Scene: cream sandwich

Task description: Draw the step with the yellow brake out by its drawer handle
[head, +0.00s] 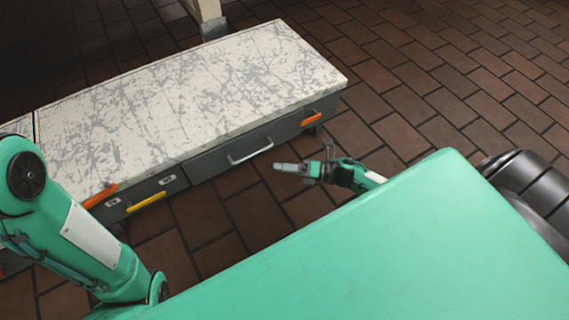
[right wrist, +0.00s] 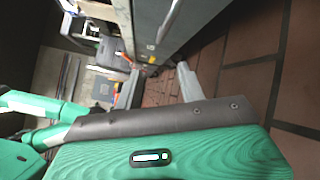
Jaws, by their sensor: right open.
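A long low step unit with a white, grey-veined top (head: 200,95) stands on the floor in the head view. Its dark grey drawer front (head: 215,160) carries a silver bar handle (head: 250,152). A yellow brake lever (head: 146,202) sticks out low on the front, left of that drawer. My right gripper (head: 278,167) is open and empty, in front of the drawer, just right of and below the handle and apart from it. In the right wrist view its two fingers (right wrist: 158,82) are spread, with a silver bar (right wrist: 171,20) beyond them. My left gripper is out of view.
Orange levers stick out at the unit's right end (head: 311,119) and left part (head: 99,196). A pale post (head: 213,20) stands behind the unit. The brown tiled floor (head: 440,95) is clear to the right.

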